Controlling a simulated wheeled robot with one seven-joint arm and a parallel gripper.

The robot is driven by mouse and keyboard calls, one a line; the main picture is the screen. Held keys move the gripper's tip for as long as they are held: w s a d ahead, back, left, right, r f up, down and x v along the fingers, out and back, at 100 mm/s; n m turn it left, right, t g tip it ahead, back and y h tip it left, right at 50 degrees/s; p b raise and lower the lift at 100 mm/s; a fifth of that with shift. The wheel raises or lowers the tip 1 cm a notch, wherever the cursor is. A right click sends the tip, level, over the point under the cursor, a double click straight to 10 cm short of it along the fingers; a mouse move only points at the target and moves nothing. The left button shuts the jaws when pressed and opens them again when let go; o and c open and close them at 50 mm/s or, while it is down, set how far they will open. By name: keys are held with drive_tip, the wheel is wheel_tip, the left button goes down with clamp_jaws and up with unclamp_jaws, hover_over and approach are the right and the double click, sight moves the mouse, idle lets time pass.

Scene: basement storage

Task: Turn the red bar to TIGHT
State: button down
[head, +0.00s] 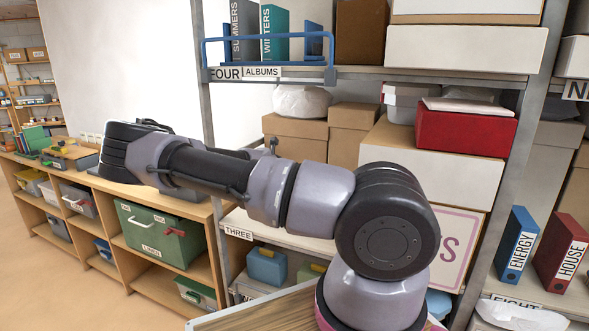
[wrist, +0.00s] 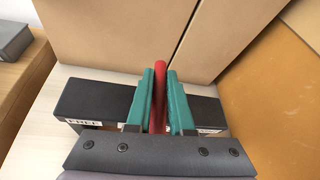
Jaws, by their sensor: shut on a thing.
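The red bar (wrist: 160,90) stands between the two teal fingers of my gripper (wrist: 160,73) in the wrist view. The fingers are shut on it from both sides. The bar points away, nearly straight up in the picture. Behind the gripper is a black block (wrist: 85,98) that shows on both sides of the fingers. The label on its left part (wrist: 84,122) reads FREE. A label on its right part (wrist: 211,132) is mostly hidden, and I cannot read it. In the head view my arm hides the bar and the fingers.
Large cardboard boxes (wrist: 120,30) stand close beyond the bar in the wrist view. A grey box (wrist: 12,40) lies at the far left. In the head view, a loaded rack (head: 360,75) stands behind my arm, and a low wooden shelf with a green crate (head: 160,235) is at left.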

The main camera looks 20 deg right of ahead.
drive_tip(key=m+g+h, duration=0.2)
drive_tip(key=m+g, duration=0.2)
drive_tip(key=g, duration=0.1)
drive_tip(key=shift+m, duration=0.4)
drive_tip(key=m+g, duration=0.4)
drive_tip(key=g, duration=0.1)
drive_tip(key=shift+s+d+m, duration=0.15)
drive_tip(key=shift+s+m, duration=0.15)
drive_tip(key=m+g, duration=0.1)
drive_tip(key=m+g+y, duration=0.1)
drive_tip(key=m+g, duration=0.1)
drive_tip(key=m+g+y, duration=0.1)
drive_tip(key=g, duration=0.1)
drive_tip(key=shift+s+f, duration=0.1)
drive_tip(key=shift+s, duration=0.15)
drive_tip(key=shift+s+a+m+g+y, duration=0.1)
drive_tip(key=shift+m+g+y, duration=0.75)
drive_tip(key=shift+m, duration=0.1)
drive_tip(key=shift+s+a+m+g+y, duration=0.1)
drive_tip(key=shift+m+g+y, duration=0.75)
drive_tip(key=shift+m, duration=0.1)
drive_tip(key=c, duration=1.1)
unclamp_jaws()
